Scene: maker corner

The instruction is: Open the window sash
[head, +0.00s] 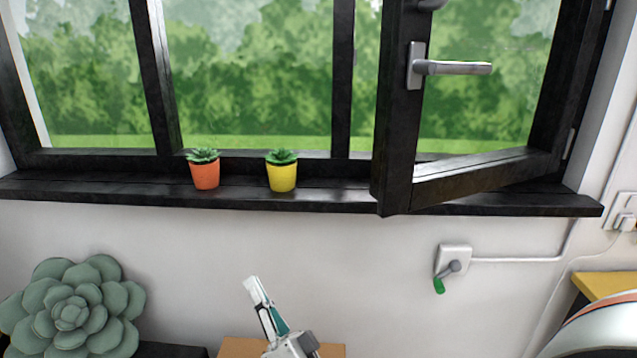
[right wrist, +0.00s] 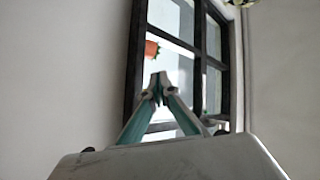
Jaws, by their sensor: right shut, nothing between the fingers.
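The window sash (head: 393,130) has a black frame and stands swung ajar into the room at the right of the head view. Its silver lever handle (head: 452,67) points horizontally to the right. The black window frame (head: 341,80) behind it holds the other panes. My right gripper (head: 253,284) is below the sill at the bottom middle, apart from the sash and its handle. Its fingers are together and empty; the right wrist view also shows the fingertips meeting (right wrist: 159,80). My left gripper is not in view.
On the black sill (head: 100,190) stand an orange pot (head: 205,176) and a yellow pot (head: 282,177) with small plants, left of the sash. A wall box with a green-tipped crank (head: 453,266) is below the sash. A large succulent (head: 70,315) is lower left.

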